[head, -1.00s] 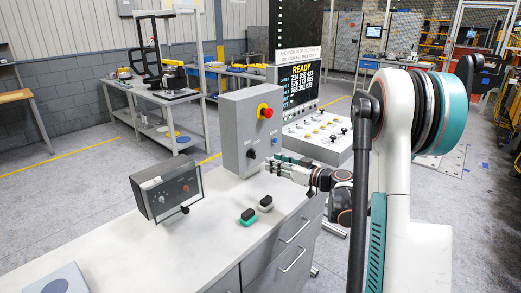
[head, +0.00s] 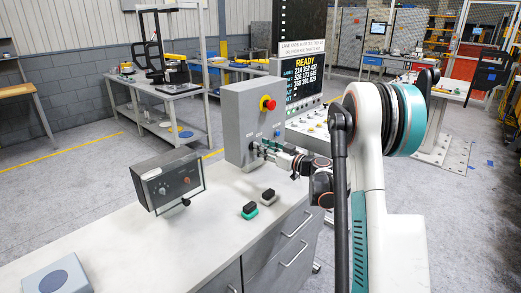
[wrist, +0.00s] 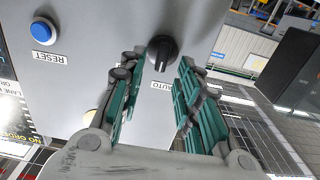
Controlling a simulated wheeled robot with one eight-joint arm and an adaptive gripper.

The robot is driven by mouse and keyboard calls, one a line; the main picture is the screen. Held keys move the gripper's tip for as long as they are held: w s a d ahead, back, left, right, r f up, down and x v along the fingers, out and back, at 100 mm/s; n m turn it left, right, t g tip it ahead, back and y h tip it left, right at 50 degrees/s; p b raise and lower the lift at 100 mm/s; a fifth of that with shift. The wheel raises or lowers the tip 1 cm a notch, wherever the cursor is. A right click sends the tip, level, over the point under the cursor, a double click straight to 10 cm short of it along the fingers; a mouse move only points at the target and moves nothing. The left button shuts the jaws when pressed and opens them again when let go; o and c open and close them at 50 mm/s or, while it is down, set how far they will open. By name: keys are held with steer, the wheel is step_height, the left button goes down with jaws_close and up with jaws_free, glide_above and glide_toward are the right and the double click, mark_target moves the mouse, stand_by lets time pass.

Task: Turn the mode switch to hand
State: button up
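The mode switch is a black rotary knob (wrist: 162,52) on the grey control box. In the wrist view it sits between and just beyond my gripper's fingertips, with an AUTO label (wrist: 162,85) beside it. The HAND label cannot be made out. My gripper (wrist: 161,62) is open, one green-padded finger on each side of the knob, with gaps visible. In the head view the grey control box (head: 238,120) stands on the bench, and my gripper (head: 259,149) is at its front face, hiding most of the knob.
A blue reset button (wrist: 43,31) is beside the switch, and a red emergency stop (head: 267,103) is above on the box. A dark meter box (head: 168,181) and two small rocker-like blocks, one green-based (head: 249,210), are on the white bench (head: 110,235). The front bench is mostly clear.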

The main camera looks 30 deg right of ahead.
steer(key=shift+x, duration=0.95)
jaws_close()
steer(key=shift+d+m, duration=0.1)
steer(key=shift+m, duration=0.3)
steer(key=m, duration=0.3)
steer(key=m+b, duration=0.1)
steer(key=m, duration=0.3)
steer(key=d+m, duration=0.1)
steer(key=m, duration=0.3)
steer(key=shift+w+f, duration=0.15)
steer(key=shift+f, duration=0.25)
